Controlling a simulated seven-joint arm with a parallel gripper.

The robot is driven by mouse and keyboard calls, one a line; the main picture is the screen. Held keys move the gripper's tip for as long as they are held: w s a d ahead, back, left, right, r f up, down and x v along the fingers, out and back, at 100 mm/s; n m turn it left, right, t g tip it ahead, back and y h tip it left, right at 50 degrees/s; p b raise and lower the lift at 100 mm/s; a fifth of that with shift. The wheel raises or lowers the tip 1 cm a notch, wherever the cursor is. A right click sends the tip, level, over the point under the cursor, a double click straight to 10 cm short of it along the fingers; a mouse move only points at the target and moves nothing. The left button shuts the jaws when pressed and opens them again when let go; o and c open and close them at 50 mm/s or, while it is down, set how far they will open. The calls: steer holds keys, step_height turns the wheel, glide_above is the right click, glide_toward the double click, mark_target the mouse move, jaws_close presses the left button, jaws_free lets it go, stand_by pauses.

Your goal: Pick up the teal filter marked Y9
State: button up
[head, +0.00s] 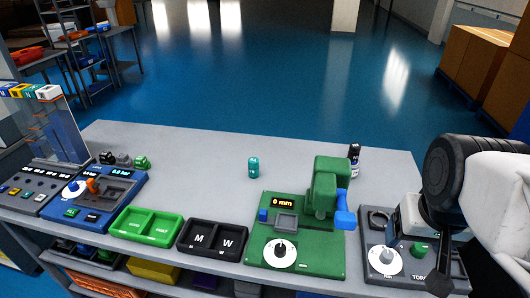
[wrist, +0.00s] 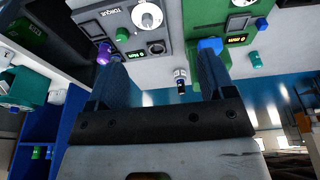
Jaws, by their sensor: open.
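A small teal cylinder (head: 253,168), the likely filter, stands upright on the grey table behind the green machine. Its marking is too small to read. It also shows near the right edge of the green machine in the wrist view (wrist: 256,61). My gripper (wrist: 163,68) is open, with two dark blue fingers spread and nothing held. In the head view my arm is at the far right, over the torque station, well apart from the teal cylinder. The green machine stands between them.
The green press machine (head: 270,258) has a raised head and blue lever. The torque station (head: 374,285), black tray (head: 187,248), green tray (head: 121,230) and blue station (head: 130,199) line the front. The table around the cylinder is clear.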

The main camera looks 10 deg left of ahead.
steer(key=w+a+r+n+h, duration=0.2)
steer(key=w+r+n, duration=0.2)
steer(key=w, duration=0.4)
steer(key=w+a+r+n+h, duration=0.2)
steer(key=w+r+n, duration=0.2)
steer(key=w, duration=0.3)
steer(key=n+t+h, duration=0.5)
steer(key=n+t, duration=0.2)
steer(key=n, duration=1.2)
glide_above(249, 163)
steer(key=s+a, duration=0.4)
step_height(249, 163, down, 4)
steer(key=f, duration=2.9)
steer(key=shift+w+d, duration=0.2)
steer(key=shift+f, duration=0.6)
